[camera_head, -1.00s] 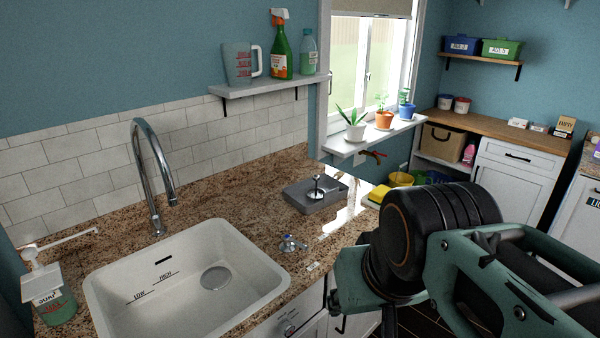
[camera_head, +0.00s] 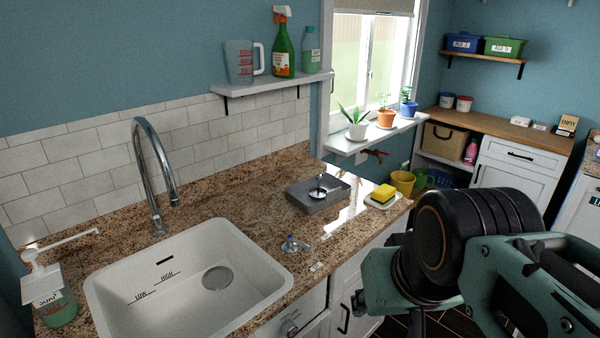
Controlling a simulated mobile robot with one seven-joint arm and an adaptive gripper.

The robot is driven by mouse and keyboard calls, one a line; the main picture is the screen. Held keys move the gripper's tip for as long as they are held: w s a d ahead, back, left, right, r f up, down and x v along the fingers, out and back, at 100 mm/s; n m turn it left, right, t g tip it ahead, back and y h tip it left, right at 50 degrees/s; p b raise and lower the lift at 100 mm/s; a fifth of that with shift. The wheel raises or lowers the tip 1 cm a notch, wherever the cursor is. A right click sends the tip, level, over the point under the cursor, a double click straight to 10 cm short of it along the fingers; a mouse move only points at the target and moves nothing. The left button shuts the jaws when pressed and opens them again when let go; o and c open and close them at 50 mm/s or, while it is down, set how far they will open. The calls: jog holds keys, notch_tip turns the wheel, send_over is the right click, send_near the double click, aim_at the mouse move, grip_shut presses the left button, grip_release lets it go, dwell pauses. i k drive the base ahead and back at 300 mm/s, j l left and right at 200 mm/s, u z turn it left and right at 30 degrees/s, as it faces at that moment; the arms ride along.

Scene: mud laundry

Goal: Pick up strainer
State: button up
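A small metal strainer (camera_head: 317,192) with an upright stem and a dark knob sits in a shallow grey tray (camera_head: 325,206) on the granite counter, right of the sink. Its lower part is partly hidden by the tray's wall. My arm fills the lower right of the view, to the right of the tray and apart from it. The fingers of my gripper do not show.
The white sink (camera_head: 255,300) with a tall faucet (camera_head: 152,170) is at left. A small blue-and-metal item (camera_head: 294,245) lies between sink and tray. A yellow sponge (camera_head: 384,193) on a white dish is right of the tray. A soap bottle (camera_head: 55,300) stands far left.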

aim_at(318, 193)
jog(key=i+l+u, duration=0.35)
jog(key=i+l, duration=0.15)
jog(key=i+l+u, duration=0.2)
jog(key=l, duration=0.25)
jog(key=i+l+u, duration=0.2)
jog(key=l, duration=0.15)
jog(key=i+l+u, duration=0.15)
jog(key=l, duration=0.25)
jog(key=i+l, duration=0.25)
jog(key=l, duration=0.15)
jog(key=u, duration=0.05)
